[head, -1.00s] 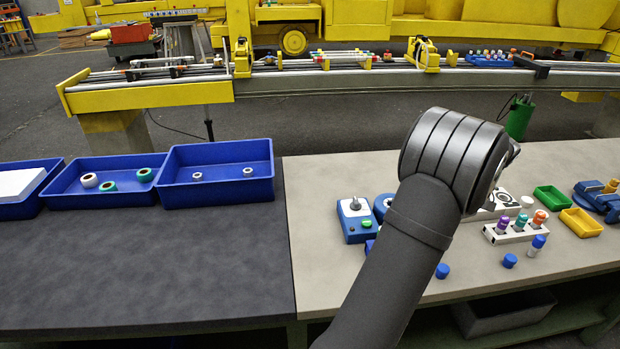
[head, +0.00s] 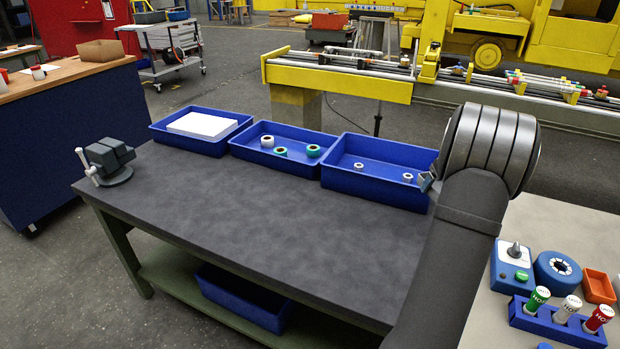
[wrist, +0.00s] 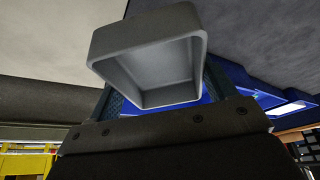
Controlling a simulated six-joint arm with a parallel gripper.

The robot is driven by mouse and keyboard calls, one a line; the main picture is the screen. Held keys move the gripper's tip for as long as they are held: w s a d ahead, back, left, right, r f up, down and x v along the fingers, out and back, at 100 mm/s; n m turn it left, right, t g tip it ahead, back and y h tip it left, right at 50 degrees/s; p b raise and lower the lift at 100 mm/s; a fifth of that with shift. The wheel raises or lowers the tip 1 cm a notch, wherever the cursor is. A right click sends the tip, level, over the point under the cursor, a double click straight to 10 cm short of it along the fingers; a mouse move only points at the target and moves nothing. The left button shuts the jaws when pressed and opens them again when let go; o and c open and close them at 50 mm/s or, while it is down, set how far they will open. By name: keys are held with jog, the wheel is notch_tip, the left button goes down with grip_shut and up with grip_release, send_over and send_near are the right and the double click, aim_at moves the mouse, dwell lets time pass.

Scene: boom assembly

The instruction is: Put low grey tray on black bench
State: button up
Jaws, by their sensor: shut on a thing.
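The low grey tray (wrist: 152,65) is held between the two fingers of my gripper (wrist: 163,88) in the wrist view, its open hollow facing the camera. In the head view my arm hides most of my gripper (head: 428,183); only a small piece shows beside the right blue bin, and I cannot make out the tray clearly there. The black bench (head: 270,225) fills the middle of the head view, with a wide bare top. My gripper is near its right end, by the seam with the pale bench.
Blue bins line the back: one with a white block (head: 202,125), one with rolls (head: 282,152), and one with small rings (head: 377,172). A vise (head: 110,160) stands at the left corner. The pale bench (head: 545,225) at right holds a blue device, a round blue part and a bottle rack.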

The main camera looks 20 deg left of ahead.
jog(key=s+a+n, duration=0.3)
jog(key=a, duration=2)
jog(key=n+g+y, duration=0.1)
jog(key=n+g, duration=0.1)
send_over(255, 212)
jog(key=d, duration=0.1)
jog(key=f, duration=1.2)
jog(key=shift+s+d, duration=0.1)
jog(key=shift+s, duration=0.15)
jog(key=shift+f, duration=1.95)
jog(key=shift+f, duration=0.1)
jog(key=shift+f, duration=0.1)
jog(key=o, duration=1)
jog(key=shift+o, duration=0.2)
jog(key=v, duration=1.2)
jog(key=shift+s+d, duration=0.2)
